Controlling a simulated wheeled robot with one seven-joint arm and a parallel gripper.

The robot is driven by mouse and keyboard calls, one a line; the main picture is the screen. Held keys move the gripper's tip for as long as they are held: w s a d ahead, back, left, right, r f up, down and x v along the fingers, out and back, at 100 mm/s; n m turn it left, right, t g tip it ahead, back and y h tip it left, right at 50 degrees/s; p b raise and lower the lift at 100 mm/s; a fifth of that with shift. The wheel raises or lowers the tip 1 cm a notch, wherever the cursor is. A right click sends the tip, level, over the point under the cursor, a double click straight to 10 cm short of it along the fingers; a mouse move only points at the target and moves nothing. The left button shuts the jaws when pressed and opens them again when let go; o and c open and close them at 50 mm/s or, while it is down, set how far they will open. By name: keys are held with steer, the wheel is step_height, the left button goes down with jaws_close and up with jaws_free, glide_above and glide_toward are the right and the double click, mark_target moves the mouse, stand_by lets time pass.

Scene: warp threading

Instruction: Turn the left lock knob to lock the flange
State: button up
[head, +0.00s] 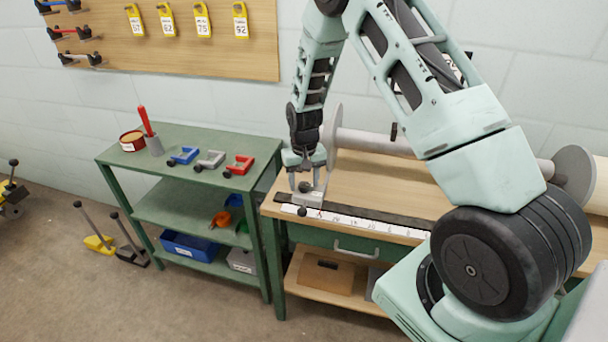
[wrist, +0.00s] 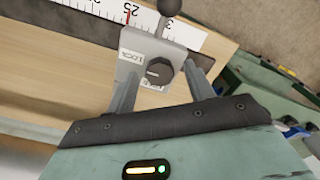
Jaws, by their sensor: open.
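The left lock knob (wrist: 158,72) is a dark round knob with a light pointer line, on a grey block (wrist: 140,50). The block carries a label reading LOCK on its left side and a second, partly covered label below. My gripper (wrist: 162,74) is open, with one finger on each side of the knob; I cannot tell whether either finger touches it. In the head view, my gripper (head: 307,184) points down over the grey block (head: 309,197) at the bench's left front corner. The left flange (head: 331,132) is a grey disc on the beam behind; the knob is not clear there.
A white ruler strip (head: 352,219) runs along the wooden bench's (head: 405,186) front edge. A black ball (wrist: 168,7) stands up from the block's far side. The right flange (head: 573,175) is at the beam's other end. A green shelf cart (head: 200,140) with clamps stands left.

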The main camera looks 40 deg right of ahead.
mark_target(304, 184)
step_height(304, 184, up, 17)
steer(key=b, duration=0.2)
steer(key=shift+r, duration=0.2)
stand_by(0.5)
steer(key=s+a+r+n+y, duration=0.1)
steer(key=s+a+r+n, duration=0.15)
steer(key=s+a, duration=0.55)
steer(key=s+a+r+n, duration=0.1)
steer(key=s+a+n, duration=0.25)
steer(key=a, duration=0.85)
steer(key=s+a+n, duration=0.2)
steer(key=s+a, duration=0.1)
steer(key=s, duration=0.6)
steer(key=s+a+f+n, duration=0.1)
steer(key=s+a+n, duration=0.2)
steer(key=s, duration=0.7)
steer(key=shift+s+a+n, duration=0.3)
steer(key=shift+a, duration=0.1)
